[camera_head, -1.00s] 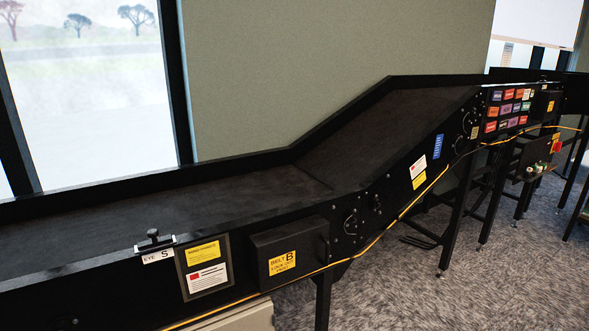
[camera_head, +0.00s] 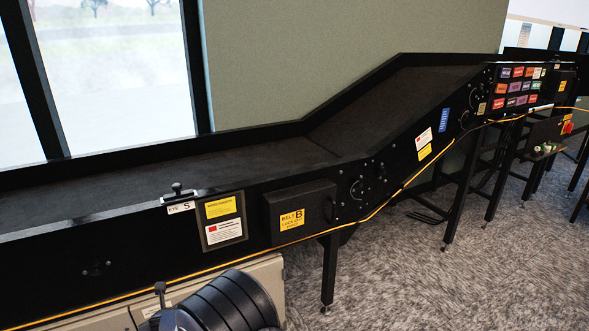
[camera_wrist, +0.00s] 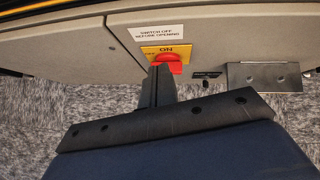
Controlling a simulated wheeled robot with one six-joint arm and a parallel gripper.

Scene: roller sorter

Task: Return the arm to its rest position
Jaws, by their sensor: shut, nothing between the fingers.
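My gripper (camera_wrist: 159,84) shows in the wrist view as a narrow dark pair of fingers, closed together and empty. It points at a beige cabinet (camera_wrist: 75,47). The fingertips overlap the lower left edge of a red rotary switch (camera_wrist: 174,62) on a yellow plate marked ON. I cannot tell whether they touch it. In the head view, a black, rounded part of my arm (camera_head: 232,302) shows at the bottom edge, in front of the cabinet under the conveyor. The fingers are not clearly seen there.
A black conveyor (camera_head: 130,195) runs across the head view and slopes up to the right. A yellow cable (camera_head: 385,208) runs along its side. A conveyor leg (camera_head: 329,270) stands right of my arm. A metal bracket (camera_wrist: 264,76) is right of the switch. Grey carpet (camera_head: 420,285) is open at lower right.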

